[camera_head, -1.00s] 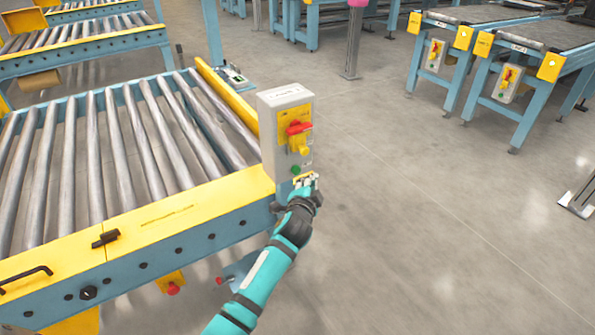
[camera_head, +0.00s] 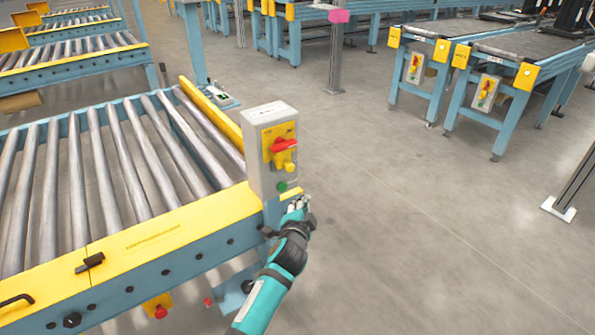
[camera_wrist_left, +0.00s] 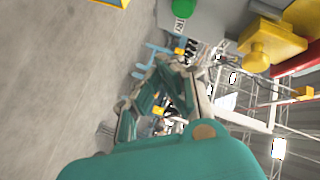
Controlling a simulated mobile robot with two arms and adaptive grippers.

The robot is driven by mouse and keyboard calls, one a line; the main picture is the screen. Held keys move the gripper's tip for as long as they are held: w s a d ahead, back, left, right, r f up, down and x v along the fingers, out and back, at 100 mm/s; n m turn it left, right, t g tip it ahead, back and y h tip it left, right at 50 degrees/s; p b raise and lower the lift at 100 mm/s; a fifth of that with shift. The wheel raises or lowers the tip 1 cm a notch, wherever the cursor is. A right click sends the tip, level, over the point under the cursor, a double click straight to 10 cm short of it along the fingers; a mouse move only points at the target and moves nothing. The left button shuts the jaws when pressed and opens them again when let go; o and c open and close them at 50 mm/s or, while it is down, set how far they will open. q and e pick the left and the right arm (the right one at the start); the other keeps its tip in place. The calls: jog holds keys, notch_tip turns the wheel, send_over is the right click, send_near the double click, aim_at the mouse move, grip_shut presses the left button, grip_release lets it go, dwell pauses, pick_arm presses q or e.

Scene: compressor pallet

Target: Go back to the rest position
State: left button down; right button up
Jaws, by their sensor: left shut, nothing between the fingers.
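My left gripper (camera_head: 300,205) is shut and empty. In the head view it is just below and to the right of the grey control box (camera_head: 270,150), at the corner of the roller conveyor (camera_head: 150,245). The box carries a red rotary switch (camera_head: 281,146) on a yellow plate and a green button (camera_head: 282,187). In the left wrist view the green button (camera_wrist_left: 183,8) is at the top, and a yellow part (camera_wrist_left: 268,45) of the switch is at the upper right. I cannot tell whether the gripper touches the box. My right gripper is not in view.
The conveyor's yellow and blue frame fills the left. Two more conveyor tables with control boxes (camera_head: 485,92) stand at the back right. A grey post (camera_head: 335,55) stands on the floor at the back. The grey floor (camera_head: 420,230) to the right is clear.

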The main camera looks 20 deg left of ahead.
pick_arm(q)
jog(key=s+a+f+n+g+h, duration=0.2)
jog(key=s+f+n+g, duration=0.6)
jog(key=s+f, duration=2.45)
jog(key=s+f+g, duration=0.5)
jog(key=s+f, duration=0.1)
jog(key=s, duration=0.5)
jog(key=s+a+r+p, duration=0.1)
jog(key=s+p, duration=0.6)
jog(key=s, duration=0.1)
jog(key=s+a+r+g+p, duration=0.1)
jog(key=s+a+p, duration=0.1)
jog(key=s+p, duration=0.5)
jog(key=shift+s+a+r+p, duration=0.2)
jog(key=shift+s+r+p, duration=0.05)
jog(key=shift+s+p, duration=0.2)
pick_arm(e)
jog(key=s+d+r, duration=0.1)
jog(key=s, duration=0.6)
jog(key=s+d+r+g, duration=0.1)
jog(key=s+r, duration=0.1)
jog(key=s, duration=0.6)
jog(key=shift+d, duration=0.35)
pick_arm(q)
jog(key=shift+s, duration=0.1)
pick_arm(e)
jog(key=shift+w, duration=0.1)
